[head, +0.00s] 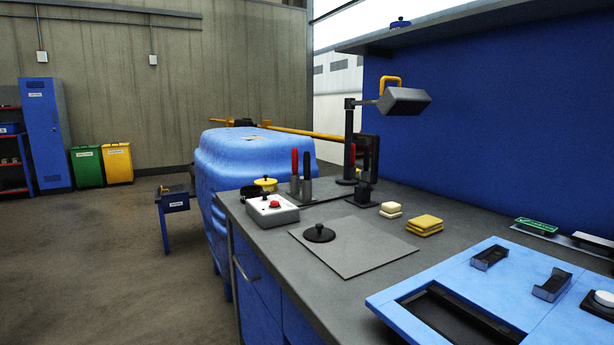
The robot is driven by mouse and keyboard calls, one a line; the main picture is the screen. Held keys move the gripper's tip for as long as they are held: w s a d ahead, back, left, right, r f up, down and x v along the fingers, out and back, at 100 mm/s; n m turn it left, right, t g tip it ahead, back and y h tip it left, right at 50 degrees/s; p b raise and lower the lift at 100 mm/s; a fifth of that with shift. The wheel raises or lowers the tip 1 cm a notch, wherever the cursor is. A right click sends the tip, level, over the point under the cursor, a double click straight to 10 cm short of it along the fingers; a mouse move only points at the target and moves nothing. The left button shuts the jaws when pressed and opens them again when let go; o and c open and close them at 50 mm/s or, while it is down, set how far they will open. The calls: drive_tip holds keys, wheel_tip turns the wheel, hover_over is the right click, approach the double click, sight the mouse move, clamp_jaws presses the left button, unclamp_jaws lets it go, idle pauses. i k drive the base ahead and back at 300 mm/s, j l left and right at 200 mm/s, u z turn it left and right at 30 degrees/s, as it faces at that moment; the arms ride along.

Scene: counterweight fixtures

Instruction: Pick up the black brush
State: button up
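I cannot clearly make out a black brush. A round black piece with a small knob (319,233) lies on a flat grey mat (358,246) on the workbench. A black upright handle (307,168) stands beside a red one (295,163) farther back. A small black round item (250,191) sits near the bench's far left edge. Any of these is too small to name as a brush for sure. My gripper is not in view.
The workbench (408,268) carries a white box with a red button (272,210), yellow pads (425,225), a lamp (404,101) and a light blue panel with recesses (480,283). A blue-covered bulk (250,155) stands behind it. The floor at left (90,270) is clear.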

sight(306, 156)
drive_tip(key=z, duration=0.35)
drive_tip(key=i+j+z, duration=0.5)
drive_tip(key=j+z, duration=0.3)
drive_tip(key=j, duration=0.15)
drive_tip(key=i+j, duration=0.15)
drive_tip(key=j, duration=0.3)
drive_tip(key=i+j, duration=0.15)
drive_tip(key=j, duration=0.25)
drive_tip(key=i+j+z, duration=0.1)
drive_tip(key=j, duration=0.35)
drive_tip(key=i+j, duration=0.2)
drive_tip(key=j, duration=0.2)
drive_tip(key=i+j+z, duration=0.1)
drive_tip(key=j, duration=0.35)
drive_tip(key=i+j, duration=0.15)
drive_tip(key=j, duration=0.3)
drive_tip(key=i+j, duration=0.1)
drive_tip(key=j, duration=0.35)
